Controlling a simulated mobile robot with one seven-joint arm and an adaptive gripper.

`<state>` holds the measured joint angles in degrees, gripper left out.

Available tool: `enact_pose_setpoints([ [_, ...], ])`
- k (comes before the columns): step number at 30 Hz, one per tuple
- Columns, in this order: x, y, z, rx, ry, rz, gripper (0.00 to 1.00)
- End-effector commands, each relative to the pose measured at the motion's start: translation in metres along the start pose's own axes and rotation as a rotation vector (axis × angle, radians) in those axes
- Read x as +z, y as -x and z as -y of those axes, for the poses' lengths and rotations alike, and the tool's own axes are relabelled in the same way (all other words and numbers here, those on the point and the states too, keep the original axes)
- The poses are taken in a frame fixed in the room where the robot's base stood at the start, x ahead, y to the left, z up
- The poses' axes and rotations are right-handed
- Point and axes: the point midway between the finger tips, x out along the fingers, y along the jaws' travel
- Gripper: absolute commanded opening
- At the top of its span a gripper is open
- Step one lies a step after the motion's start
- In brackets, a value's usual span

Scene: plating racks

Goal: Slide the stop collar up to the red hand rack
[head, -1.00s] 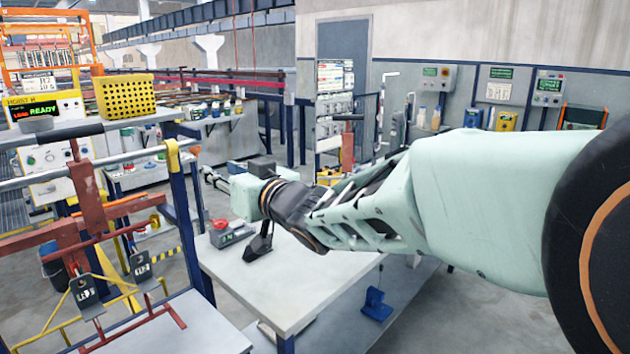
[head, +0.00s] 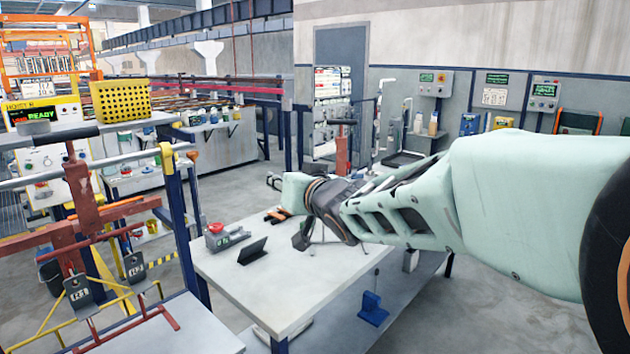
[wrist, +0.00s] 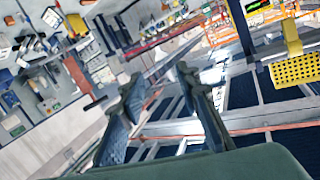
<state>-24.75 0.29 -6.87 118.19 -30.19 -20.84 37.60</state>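The red hand rack (head: 82,190) hangs on a grey rail (head: 120,160) at the left of the head view. A yellow fitting (head: 167,158) sits around the rail near its right end, at the blue post; I cannot tell whether it is the stop collar. No other collar shows clearly. My gripper (head: 272,182) is well right of the rail, above the white table, and mostly hidden behind my wrist. In the wrist view my gripper (wrist: 160,74) has its fingers apart with nothing between them.
A yellow basket (head: 120,101) stands on a shelf behind the rail; it also shows in the wrist view (wrist: 295,70). The white table (head: 285,290) carries a red-buttoned box (head: 216,238) and a dark tablet-like object (head: 252,250). The blue post (head: 182,225) stands between rail and table.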

Motion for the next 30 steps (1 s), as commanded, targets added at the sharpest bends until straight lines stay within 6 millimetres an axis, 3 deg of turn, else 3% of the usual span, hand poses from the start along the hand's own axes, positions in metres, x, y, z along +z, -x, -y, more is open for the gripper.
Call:
enact_pose_setpoints([
  [5,0.0,0.0,0.0,-0.001,0.0,-0.001,0.3],
  [7,0.001,-0.003,0.009,-0.021,0.013,-0.007,0.3],
  [8,0.002,-0.005,0.02,-0.044,0.026,-0.014,0.3],
  [15,0.008,-0.016,0.155,-0.348,0.189,-0.114,0.3],
  [18,0.007,-0.014,0.183,-0.408,0.219,-0.133,0.3],
  [23,0.003,-0.026,0.193,-0.418,0.223,-0.136,0.3],
  [30,0.001,-0.063,0.21,-0.418,0.222,-0.134,0.3],
])
